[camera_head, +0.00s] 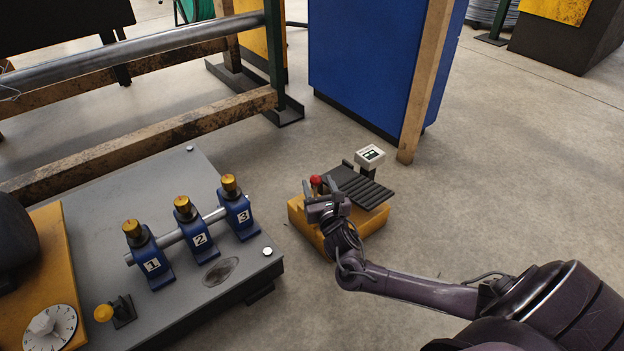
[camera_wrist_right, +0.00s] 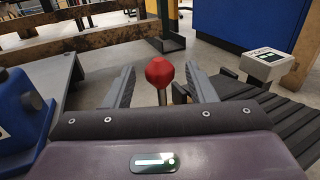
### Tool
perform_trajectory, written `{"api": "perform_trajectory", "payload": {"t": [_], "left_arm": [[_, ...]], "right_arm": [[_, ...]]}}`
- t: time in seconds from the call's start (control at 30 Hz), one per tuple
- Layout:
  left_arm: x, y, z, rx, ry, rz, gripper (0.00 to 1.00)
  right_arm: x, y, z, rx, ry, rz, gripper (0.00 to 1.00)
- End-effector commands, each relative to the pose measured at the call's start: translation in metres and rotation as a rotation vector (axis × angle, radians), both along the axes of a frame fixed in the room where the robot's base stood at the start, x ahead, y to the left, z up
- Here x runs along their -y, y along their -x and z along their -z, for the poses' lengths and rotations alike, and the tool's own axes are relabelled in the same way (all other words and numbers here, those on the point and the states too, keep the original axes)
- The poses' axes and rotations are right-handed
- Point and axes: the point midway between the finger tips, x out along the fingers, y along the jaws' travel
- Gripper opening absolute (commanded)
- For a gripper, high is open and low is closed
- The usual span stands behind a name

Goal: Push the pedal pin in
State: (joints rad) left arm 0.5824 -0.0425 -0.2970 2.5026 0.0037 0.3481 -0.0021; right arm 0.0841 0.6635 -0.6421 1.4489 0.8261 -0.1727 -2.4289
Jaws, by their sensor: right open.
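The pedal pin has a red knob (camera_head: 316,180) on a short metal stem and stands at the left of the yellow pedal base (camera_head: 372,222). The red knob (camera_wrist_right: 160,72) also shows in the right wrist view, between the two fingers. My right gripper (camera_head: 322,196) is open, with a finger on each side of the knob and a visible gap to each. The black ribbed pedal (camera_head: 362,186) lies to the right of the pin. The lower part of the stem is hidden behind my gripper. My left gripper is not in view.
A grey machine bed (camera_head: 190,170) with numbered blue blocks (camera_head: 197,233) stands to the left. A small white box (camera_head: 370,156) is behind the pedal. A blue cabinet (camera_head: 365,60) and wooden post (camera_head: 425,85) stand farther back.

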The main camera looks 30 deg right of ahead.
Motion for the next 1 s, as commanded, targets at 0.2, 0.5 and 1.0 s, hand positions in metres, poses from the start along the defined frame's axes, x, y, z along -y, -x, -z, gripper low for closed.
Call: {"api": "perform_trajectory", "payload": {"t": [0.2,0.5,1.0], "left_arm": [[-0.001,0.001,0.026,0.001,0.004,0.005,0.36],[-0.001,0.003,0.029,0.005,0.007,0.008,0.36],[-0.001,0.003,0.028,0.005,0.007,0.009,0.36]], "right_arm": [[0.01,-0.032,0.005,0.002,-0.003,0.001,0.5],[0.014,-0.043,0.001,-0.001,-0.004,0.001,0.5],[0.014,-0.043,0.001,-0.002,-0.005,0.001,0.02]]}}
